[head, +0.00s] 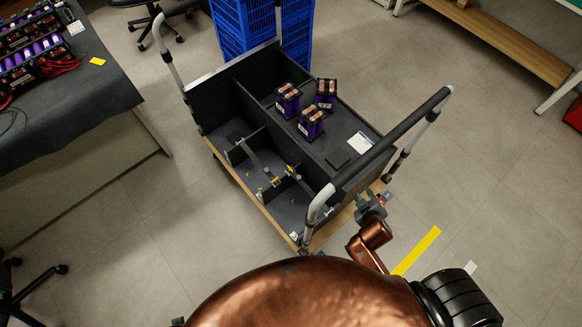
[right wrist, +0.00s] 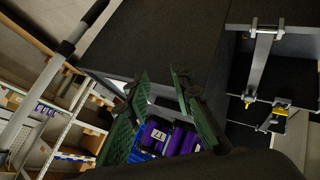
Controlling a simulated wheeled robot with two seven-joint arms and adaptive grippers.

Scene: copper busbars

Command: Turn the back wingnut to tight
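Grey metal busbars (head: 262,163) lie in the left-hand compartments of the black cart. Small yellow parts, likely the wingnuts, show at a near joint (head: 276,182) and beside the divider (head: 290,171). In the right wrist view the busbar (right wrist: 262,60) and yellow parts (right wrist: 281,111) are at the right. Which is the back wingnut, and how tight, I cannot tell. My right gripper (head: 371,206) is outside the cart's near right corner, apart from the busbars. In the right wrist view its green fingers (right wrist: 159,76) are spread and empty.
Purple battery packs (head: 311,122) and a white card (head: 361,142) lie on the cart's raised deck. The cart handle (head: 395,137) rises between my right gripper and the deck. Blue crates (head: 236,30) stand behind. A bench (head: 85,120) stands left.

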